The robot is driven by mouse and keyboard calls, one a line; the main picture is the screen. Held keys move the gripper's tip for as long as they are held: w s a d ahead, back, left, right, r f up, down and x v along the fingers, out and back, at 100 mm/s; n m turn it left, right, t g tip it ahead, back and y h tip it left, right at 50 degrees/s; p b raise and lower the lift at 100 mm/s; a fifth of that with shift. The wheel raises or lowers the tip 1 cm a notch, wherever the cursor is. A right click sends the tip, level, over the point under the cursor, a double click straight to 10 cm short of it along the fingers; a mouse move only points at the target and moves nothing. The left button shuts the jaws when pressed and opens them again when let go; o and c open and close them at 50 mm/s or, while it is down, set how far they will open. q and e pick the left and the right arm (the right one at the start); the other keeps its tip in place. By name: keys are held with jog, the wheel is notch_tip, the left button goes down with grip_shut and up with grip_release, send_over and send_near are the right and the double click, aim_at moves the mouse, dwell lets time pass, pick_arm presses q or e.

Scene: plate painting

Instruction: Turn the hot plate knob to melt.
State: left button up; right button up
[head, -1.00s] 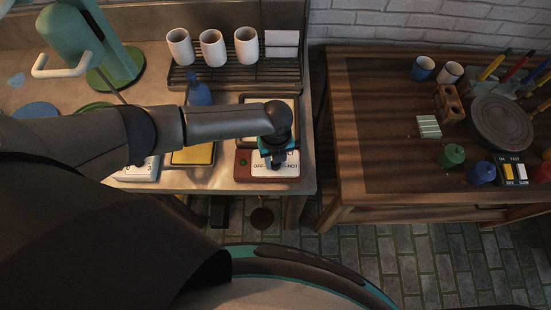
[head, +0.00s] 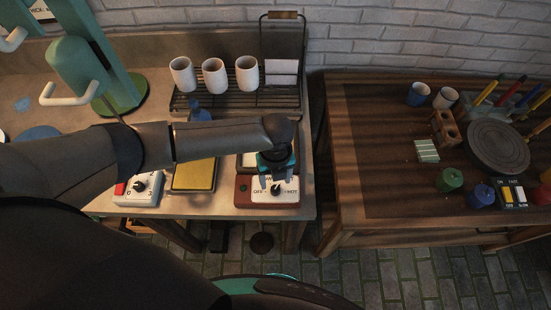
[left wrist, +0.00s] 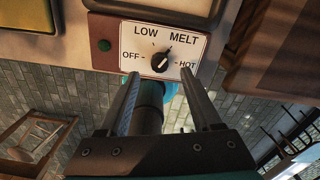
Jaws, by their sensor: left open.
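The hot plate (head: 243,190) is a reddish-brown box with a white dial panel at the counter's front right edge. Its black knob (head: 276,189) also shows in the left wrist view (left wrist: 160,63). There the panel reads OFF, LOW, MELT and HOT, and the knob's white mark points up and right, toward MELT. My left gripper (head: 279,177) is open and empty over the panel. In the left wrist view its two fingers (left wrist: 159,78) stand apart on either side below the knob, and the knob looks clear of them. My right gripper is not in view.
A white box with its own dial (head: 140,187) and a yellow-topped tray (head: 193,176) stand left of the hot plate. A rack (head: 235,101) with white cups is behind. A gap separates the counter from the wooden table (head: 375,180) on the right.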

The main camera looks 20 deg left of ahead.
aim_at(276, 189)
pick_arm(q)
notch_tip(276, 189, up, 10)
jog(key=shift+r+p, duration=0.25)
jog(key=shift+p, duration=0.1)
jog(key=shift+d, duration=0.1)
dwell(0.4)
